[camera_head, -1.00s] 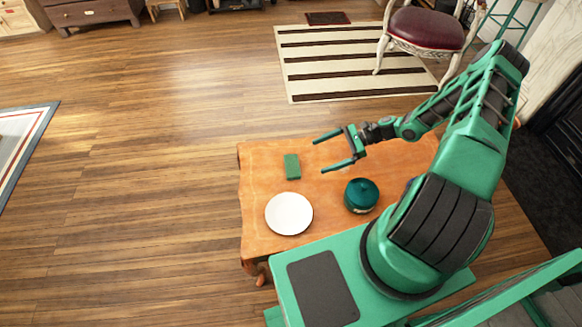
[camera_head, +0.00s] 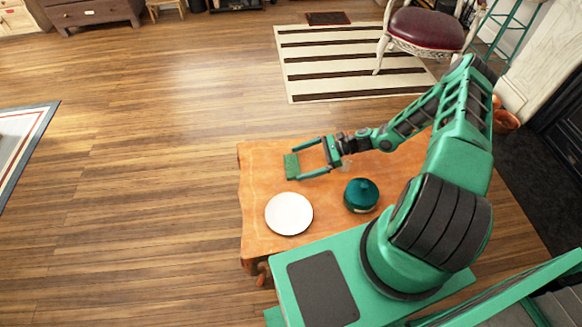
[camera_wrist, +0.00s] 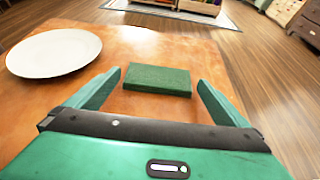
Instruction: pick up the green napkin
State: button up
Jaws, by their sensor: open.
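The green napkin (camera_head: 291,166) is a small flat folded rectangle on the orange wooden table (camera_head: 262,215). In the wrist view the napkin (camera_wrist: 158,80) lies ahead, between the lines of the two fingers and just beyond their tips. My gripper (camera_head: 294,163) is open and empty, low over the table, with its fingers pointing left at the napkin. In the wrist view my gripper's fingers (camera_wrist: 158,82) stand wide apart, one on each side. From the head view I cannot tell whether a fingertip touches the napkin.
A white plate (camera_head: 289,213) lies in front of the napkin; it also shows in the wrist view (camera_wrist: 53,53), left of the fingers. A teal lidded pot (camera_head: 361,195) stands right of the plate. The table's left edge is close beyond the napkin.

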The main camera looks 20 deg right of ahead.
aim_at(292, 167)
jog(key=shift+x, duration=1.15)
jog(key=shift+c, duration=0.6)
jog(key=c, duration=0.6)
jog(key=shift+c, duration=0.2)
jog(key=shift+r, duration=0.15)
